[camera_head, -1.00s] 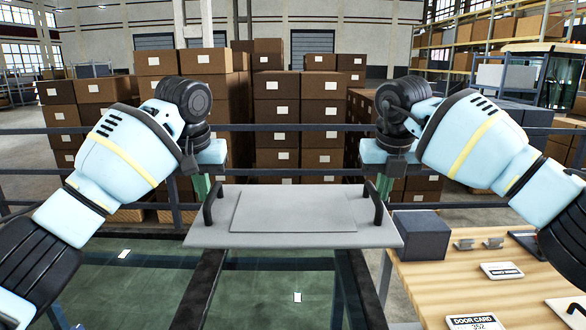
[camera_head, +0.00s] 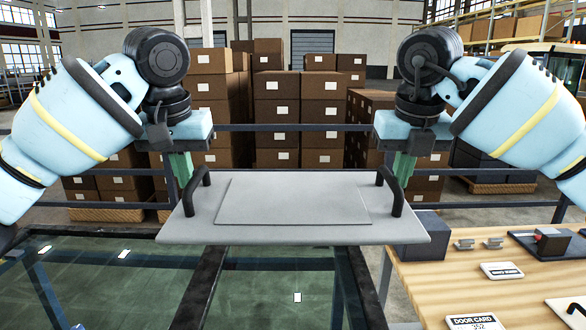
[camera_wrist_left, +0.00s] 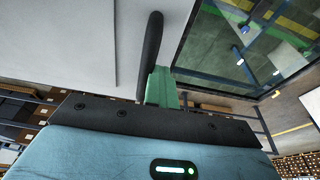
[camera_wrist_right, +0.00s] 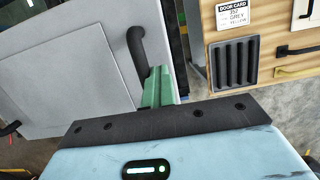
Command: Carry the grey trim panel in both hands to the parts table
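The grey trim panel (camera_head: 190,225) is held up level in front of me, with a raised rectangle and a black handle at each end. My left gripper (camera_head: 183,172) is shut on the left handle (camera_head: 198,190); its green fingers also meet that handle in the left wrist view (camera_wrist_left: 160,85). My right gripper (camera_head: 401,172) is shut on the right handle (camera_head: 390,192), also seen in the right wrist view (camera_wrist_right: 137,52). The wooden parts table (camera_head: 430,285) is at the lower right, partly behind the panel's right corner.
Glass panes in a dark frame (camera_head: 200,290) lie below the panel. Stacked cartons (camera_head: 290,110) stand behind a rail.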

